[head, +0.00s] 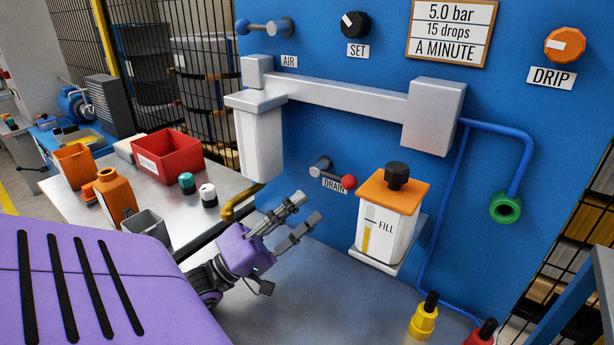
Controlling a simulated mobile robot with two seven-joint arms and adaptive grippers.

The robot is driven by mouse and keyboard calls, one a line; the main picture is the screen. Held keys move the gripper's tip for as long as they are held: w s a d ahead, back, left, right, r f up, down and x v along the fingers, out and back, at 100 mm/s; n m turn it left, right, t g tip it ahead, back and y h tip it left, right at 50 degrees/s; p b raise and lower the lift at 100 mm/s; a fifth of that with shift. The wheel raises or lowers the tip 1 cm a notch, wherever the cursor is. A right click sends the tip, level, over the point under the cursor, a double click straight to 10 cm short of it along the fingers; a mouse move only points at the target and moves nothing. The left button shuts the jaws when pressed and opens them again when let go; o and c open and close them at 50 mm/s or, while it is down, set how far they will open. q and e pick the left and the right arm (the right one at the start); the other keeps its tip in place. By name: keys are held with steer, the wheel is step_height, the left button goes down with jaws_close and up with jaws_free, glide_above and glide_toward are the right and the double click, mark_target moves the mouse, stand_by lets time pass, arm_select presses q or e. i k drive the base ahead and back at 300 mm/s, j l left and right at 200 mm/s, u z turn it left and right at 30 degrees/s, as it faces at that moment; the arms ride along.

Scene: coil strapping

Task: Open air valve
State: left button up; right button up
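The air valve (267,27) is at the top left of the blue panel, above the AIR label (289,62). It is a grey valve body with a lever lying roughly level, its blue knob at the left end. My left gripper (303,217) is purple with grey fingers. It is well below the air valve, in front of the panel and left of the drain valve (330,173) with its red knob. Its fingers are spread apart with nothing between them. My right gripper is not in the head view.
The white oil cup (388,222) with an orange lid stands out from the panel on the right. A grey pipe with a filter bowl (258,140) juts out below the air valve. A red bin (167,155), orange bottle (115,195) and small jars occupy the left bench.

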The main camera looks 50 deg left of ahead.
mark_target(243, 26)
steer(key=k+j, duration=0.2)
steer(key=k, duration=0.3)
steer(key=k+j, duration=0.15)
steer(key=k, duration=0.35)
